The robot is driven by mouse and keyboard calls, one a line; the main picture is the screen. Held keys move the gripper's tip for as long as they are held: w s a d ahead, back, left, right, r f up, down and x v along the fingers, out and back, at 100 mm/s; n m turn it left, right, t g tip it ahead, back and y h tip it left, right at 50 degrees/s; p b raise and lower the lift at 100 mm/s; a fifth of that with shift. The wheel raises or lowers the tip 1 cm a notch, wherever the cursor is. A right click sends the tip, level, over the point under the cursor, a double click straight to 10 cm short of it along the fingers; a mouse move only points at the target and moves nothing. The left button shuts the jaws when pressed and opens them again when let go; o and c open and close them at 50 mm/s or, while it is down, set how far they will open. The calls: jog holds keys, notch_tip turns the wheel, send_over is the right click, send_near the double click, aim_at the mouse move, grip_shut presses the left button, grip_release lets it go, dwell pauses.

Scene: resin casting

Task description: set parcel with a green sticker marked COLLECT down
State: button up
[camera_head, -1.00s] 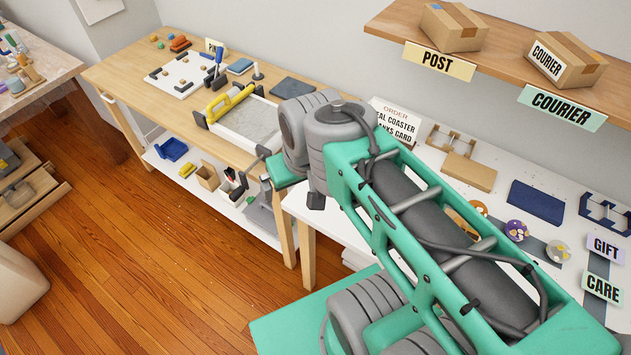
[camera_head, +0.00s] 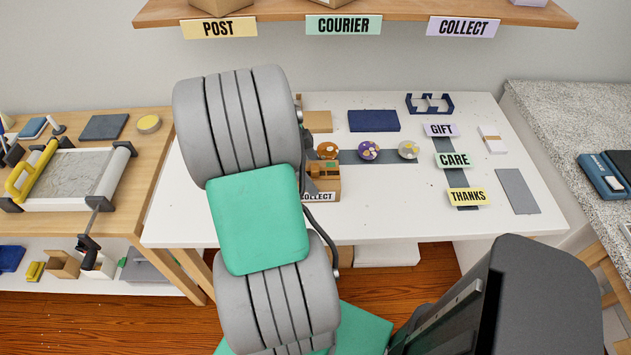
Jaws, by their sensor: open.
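A small brown parcel (camera_head: 326,190) with a pale label reading COLLECT on its front sits on the white table. A small green patch shows on its top, and its left part is hidden behind my arm. My gripper (camera_head: 310,172) is at the parcel's left side, mostly hidden by my arm links. Only a dark grey edge of it shows, and it is open. I cannot tell whether it touches the parcel.
A wall shelf (camera_head: 390,14) carries POST, COURIER and COLLECT signs, with parcels cut off above. Behind the parcel lie round coasters (camera_head: 368,150) and a navy block (camera_head: 374,121). GIFT, CARE and THANKS (camera_head: 467,197) signs stand right.

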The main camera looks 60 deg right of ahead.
jog(key=x, duration=0.3)
jog(key=shift+s+f, duration=0.1)
jog(key=c, duration=1.6)
